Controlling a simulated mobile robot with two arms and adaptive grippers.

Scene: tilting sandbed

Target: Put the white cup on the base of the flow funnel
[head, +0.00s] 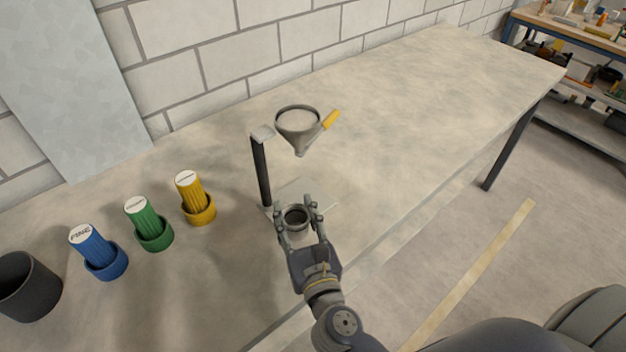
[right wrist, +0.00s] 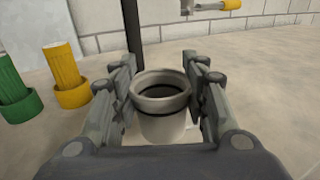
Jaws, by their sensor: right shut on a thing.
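The white cup (right wrist: 163,112) stands upright between the fingers of my right gripper (right wrist: 165,95) in the right wrist view. The flow funnel (head: 297,122) is a grey cone with a yellow handle, held up beside a dark post (head: 261,170). Its pale flat base (head: 318,195) lies on the table, partly hidden by the gripper and cup. Whether the cup touches the base cannot be told.
Blue (head: 92,246), green (head: 143,220) and yellow (head: 190,192) cylinders stand in matching cups to the left. A dark grey container (head: 27,287) stands at the far left. The table (head: 420,110) is clear to the right, and its front edge runs beside my right arm.

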